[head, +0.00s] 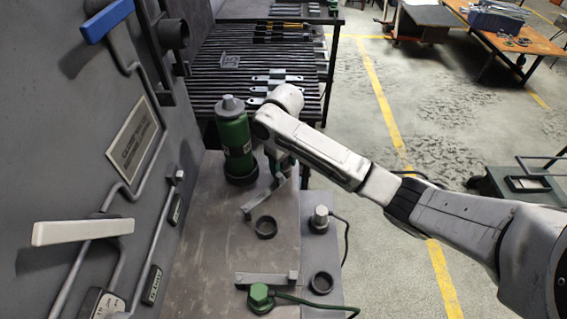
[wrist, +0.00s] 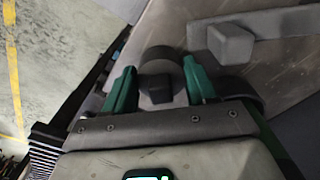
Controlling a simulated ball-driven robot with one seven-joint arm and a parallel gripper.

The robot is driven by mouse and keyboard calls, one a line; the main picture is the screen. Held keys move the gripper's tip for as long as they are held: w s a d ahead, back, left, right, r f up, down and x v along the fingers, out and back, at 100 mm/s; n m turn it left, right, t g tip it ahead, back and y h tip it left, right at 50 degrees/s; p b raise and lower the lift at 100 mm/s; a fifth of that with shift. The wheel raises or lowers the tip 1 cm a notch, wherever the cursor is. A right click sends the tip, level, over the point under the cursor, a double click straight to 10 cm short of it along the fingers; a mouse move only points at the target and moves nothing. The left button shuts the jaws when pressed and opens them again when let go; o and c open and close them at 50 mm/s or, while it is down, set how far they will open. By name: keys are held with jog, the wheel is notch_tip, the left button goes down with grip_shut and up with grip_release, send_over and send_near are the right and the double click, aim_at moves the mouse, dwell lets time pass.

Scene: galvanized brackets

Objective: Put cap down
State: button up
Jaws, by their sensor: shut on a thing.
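My gripper (wrist: 161,88) has its green fingers on either side of a dark grey round piece, which I take to be the cap (wrist: 160,58). A darker squarish part shows on its near side. In the head view my gripper (head: 284,172) points down just right of the green bottle (head: 233,142), low over the grey bench (head: 215,270). The cap is hidden there by the bottle and wrist. I cannot tell whether the cap touches the bench.
A flat bracket (head: 262,196) lies close in front of my gripper; another (head: 262,280) lies nearer. Dark rings (head: 265,227) (head: 321,283), a grey corded knob (head: 320,219) and a green corded one (head: 262,296) stand nearby. A slatted rack (head: 240,62) is behind. Panel levers (head: 82,231) stick out left.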

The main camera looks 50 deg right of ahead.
jog(key=shift+f, duration=0.15)
jog(key=o, duration=1)
jog(key=shift+o, duration=0.2)
notch_tip(320, 180, up, 12)
jog(key=p, duration=0.3)
jog(key=shift+r, duration=0.2)
